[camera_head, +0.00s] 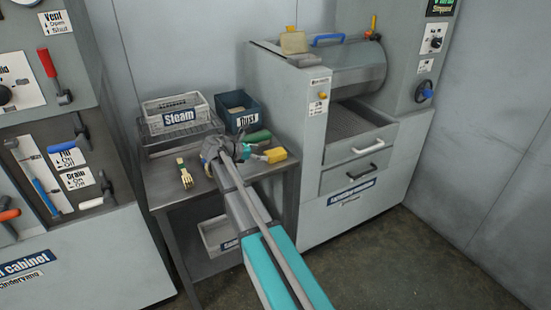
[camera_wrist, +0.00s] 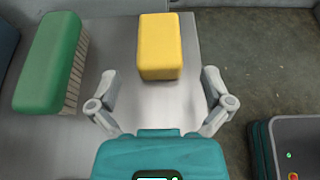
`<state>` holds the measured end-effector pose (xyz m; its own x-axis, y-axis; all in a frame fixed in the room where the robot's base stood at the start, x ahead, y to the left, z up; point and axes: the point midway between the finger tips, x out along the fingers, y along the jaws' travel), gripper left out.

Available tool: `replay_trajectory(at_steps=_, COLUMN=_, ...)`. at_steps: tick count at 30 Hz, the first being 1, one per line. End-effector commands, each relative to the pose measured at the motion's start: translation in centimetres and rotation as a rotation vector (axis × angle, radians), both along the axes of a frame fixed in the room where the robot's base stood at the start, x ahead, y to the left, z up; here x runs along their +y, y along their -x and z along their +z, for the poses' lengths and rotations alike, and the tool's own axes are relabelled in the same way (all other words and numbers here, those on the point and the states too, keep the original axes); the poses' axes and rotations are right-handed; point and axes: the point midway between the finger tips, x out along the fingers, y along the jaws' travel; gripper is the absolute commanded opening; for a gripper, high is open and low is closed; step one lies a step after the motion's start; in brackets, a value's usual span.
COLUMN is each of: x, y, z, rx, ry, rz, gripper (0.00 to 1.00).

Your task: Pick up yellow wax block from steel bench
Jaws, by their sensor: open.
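The yellow wax block (camera_wrist: 160,47) lies on the steel bench (camera_wrist: 120,32) near its right edge, ahead of my gripper in the wrist view. It also shows in the head view (camera_head: 276,155), on the right part of the bench (camera_head: 155,182). My gripper (camera_wrist: 161,80) is open and empty, with one finger to each side below the block's near end. The fingers do not touch the block, and its height above the bench is hard to tell. In the head view my arm hides part of the bench, and the gripper shows small beside the block.
A green brush (camera_wrist: 50,62) lies left of the block. A "Steam" crate (camera_head: 178,115) and a blue "Dust" bin (camera_head: 238,110) stand at the bench's back. A yellow object (camera_head: 185,172) lies on the left. A large machine (camera_head: 350,130) stands close on the right.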

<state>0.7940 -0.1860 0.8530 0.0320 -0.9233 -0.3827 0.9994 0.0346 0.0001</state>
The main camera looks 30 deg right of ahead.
Motion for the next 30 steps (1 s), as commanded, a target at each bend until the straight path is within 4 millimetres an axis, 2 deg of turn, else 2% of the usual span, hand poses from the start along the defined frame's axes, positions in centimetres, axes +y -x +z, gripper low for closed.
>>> replay_trajectory(at_steps=11, x=-0.2, y=0.0, z=-0.1, rx=0.0, ry=0.0, rz=0.0, gripper=1.0)
replay_trajectory(at_steps=24, x=-4.1, y=-0.3, z=-1.9, rx=0.0, ry=0.0, rz=-0.001, gripper=1.0)
replay_trajectory(at_steps=30, x=-4.8, y=-0.3, z=-2.1, rx=0.001, ry=0.0, rz=0.001, gripper=1.0)
